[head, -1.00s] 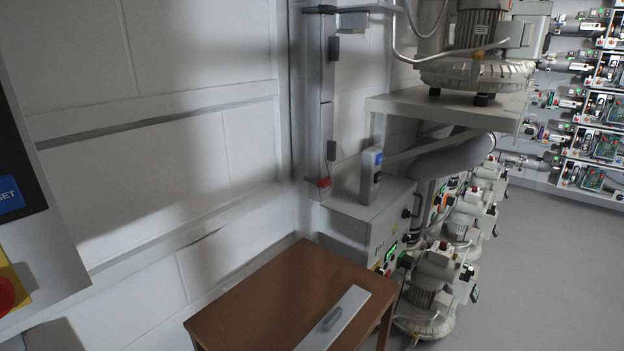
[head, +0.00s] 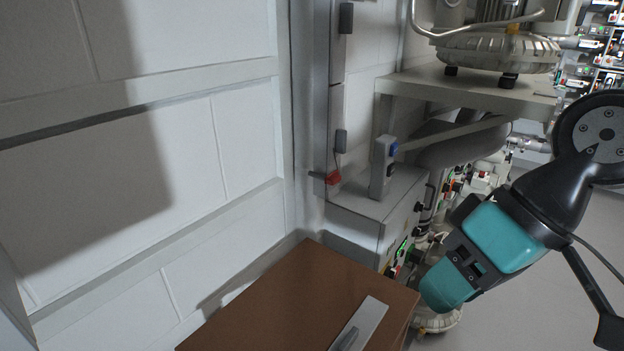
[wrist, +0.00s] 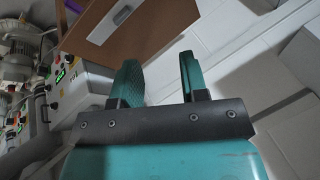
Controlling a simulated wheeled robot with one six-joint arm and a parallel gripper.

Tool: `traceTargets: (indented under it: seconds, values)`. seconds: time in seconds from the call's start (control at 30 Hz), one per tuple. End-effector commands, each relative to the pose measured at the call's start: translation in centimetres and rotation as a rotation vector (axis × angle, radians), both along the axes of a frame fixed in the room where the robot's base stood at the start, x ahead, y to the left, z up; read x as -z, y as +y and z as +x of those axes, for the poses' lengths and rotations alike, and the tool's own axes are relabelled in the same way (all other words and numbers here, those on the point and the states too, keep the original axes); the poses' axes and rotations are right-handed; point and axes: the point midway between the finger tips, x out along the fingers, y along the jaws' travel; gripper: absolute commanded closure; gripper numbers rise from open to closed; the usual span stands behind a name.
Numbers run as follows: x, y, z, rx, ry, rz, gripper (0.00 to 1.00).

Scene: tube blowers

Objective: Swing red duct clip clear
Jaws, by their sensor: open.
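The red duct clip (head: 333,177) sits low on the tall grey duct (head: 335,110) on the wall, just left of the grey box. It looks small, and its exact angle is hard to tell. My teal and black arm (head: 500,236) shows at the right of the head view, well to the right of the clip and apart from it. In the wrist view, my gripper (wrist: 160,68) has its two teal fingers spread with nothing between them. The clip cannot be made out in the wrist view.
A brown table (head: 290,295) stands below the clip, with a grey handled panel (head: 372,318) on it. A grey control box (head: 375,215) and a shelf (head: 455,90) bearing a blower stand to the right. Open floor shows at the far right.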

Motion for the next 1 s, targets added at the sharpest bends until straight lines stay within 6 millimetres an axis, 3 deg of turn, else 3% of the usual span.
traceTargets:
  seconds: [0.13,0.27,0.37,0.5,0.63,0.8,1.0]
  values:
    - [1.6,2.9,7.5,0.107,0.027,0.205,0.60]
    - [3.1,4.3,14.5,0.234,0.055,0.427,0.60]
    - [4.8,4.2,19.7,0.349,0.083,0.604,0.60]
    - [7.6,2.2,26.0,0.525,0.127,0.846,0.60]
    - [10.1,-0.5,29.9,0.668,0.166,1.029,0.60]
    - [12.1,-3.1,32.3,0.780,0.191,1.171,0.60]
    - [12.5,-2.9,33.5,0.808,0.200,1.208,0.60]
